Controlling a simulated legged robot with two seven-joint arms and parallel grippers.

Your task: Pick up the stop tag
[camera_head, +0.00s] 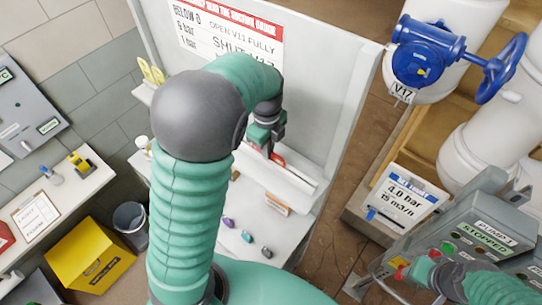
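My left arm reaches up through the middle of the view, and its gripper (267,152) points down at the ledge (300,182) along the foot of the white board. A small red thing (279,160) shows right beside its fingertips; it may be the stop tag, but it is partly hidden and no lettering is readable. I cannot tell whether the fingers touch or hold it. My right gripper (418,270) is at the lower right, in front of the pump control box (480,232); its fingers are too small to judge.
A sign with red heading (230,32) hangs on the board. Several small coloured items lie on the white surface below. A blue valve (432,52) labelled V17 stands upper right. A yellow box (88,255) and grey bin (131,218) stand at lower left.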

